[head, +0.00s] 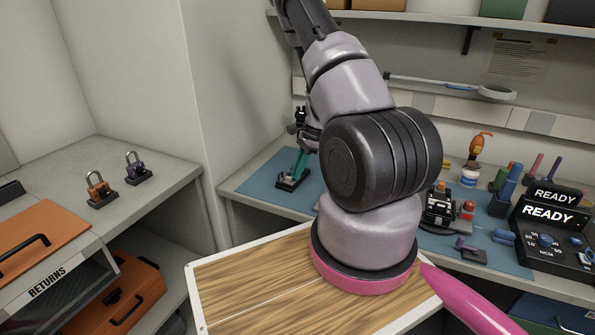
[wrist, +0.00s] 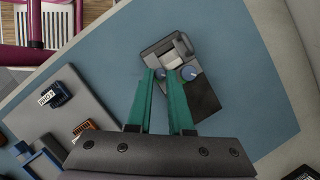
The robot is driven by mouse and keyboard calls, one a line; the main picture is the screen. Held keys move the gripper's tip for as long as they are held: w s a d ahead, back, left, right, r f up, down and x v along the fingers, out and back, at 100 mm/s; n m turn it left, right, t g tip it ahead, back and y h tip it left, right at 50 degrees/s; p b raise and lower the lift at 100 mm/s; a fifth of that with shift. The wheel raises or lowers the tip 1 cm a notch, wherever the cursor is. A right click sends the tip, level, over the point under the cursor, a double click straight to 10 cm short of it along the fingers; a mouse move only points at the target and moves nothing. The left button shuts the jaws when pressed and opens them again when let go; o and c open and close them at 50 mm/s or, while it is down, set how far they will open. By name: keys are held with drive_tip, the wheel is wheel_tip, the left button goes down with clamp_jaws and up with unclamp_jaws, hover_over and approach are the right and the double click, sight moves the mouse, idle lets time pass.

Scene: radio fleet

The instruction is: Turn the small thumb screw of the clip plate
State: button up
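In the wrist view, a grey and black device (wrist: 158,49) lies on the blue mat, with a pale block near its middle. It bears a smaller blue knob (wrist: 160,73) and a larger blue knob (wrist: 189,73). I cannot tell which part is the clip plate. My gripper (wrist: 161,74) has two teal fingers, apart, with the smaller knob between their tips. I cannot tell whether they touch it. The larger knob is outside the right finger. In the head view, my gripper (head: 294,177) points down at the dark device (head: 289,184); the knobs are too small to make out.
The blue mat (head: 256,189) has free room left of the device. To the right, behind my arm, are a black clamp-like unit (head: 440,205), tool holders and a READY display (head: 548,214). In the wrist view, a grey board (wrist: 82,92) with small parts is at left.

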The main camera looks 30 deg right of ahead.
drive_tip(key=shift+m, duration=0.3)
clamp_jaws()
drive_tip(key=o, duration=0.5)
unclamp_jaws()
drive_tip(key=v, duration=1)
drive_tip(key=shift+s+d+r, duration=0.15)
drive_tip(key=shift+d+r, duration=0.1)
drive_tip(key=shift+r, duration=0.1)
